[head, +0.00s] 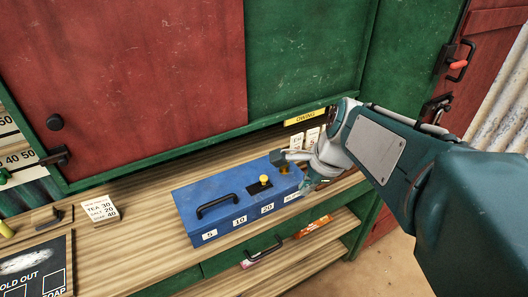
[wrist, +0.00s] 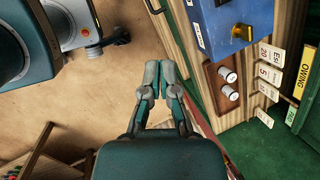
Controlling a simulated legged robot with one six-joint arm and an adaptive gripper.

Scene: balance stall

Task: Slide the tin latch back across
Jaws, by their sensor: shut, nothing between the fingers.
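The tin is a blue box (head: 235,205) on the wooden counter in the head view, with a black handle on its lid and number labels along its front. A yellow knob (head: 264,179) stands on a dark plate on the lid, probably the latch. My gripper (head: 306,187) is just right of the tin's right end. In the wrist view the gripper (wrist: 160,68) is shut and empty, its fingertips together, apart from the tin.
Price cards (head: 100,208) and a dark sold-out board (head: 38,268) are at the left. Red and green shutters (head: 130,80) hang behind the counter. An orange packet (head: 313,226) lies below.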

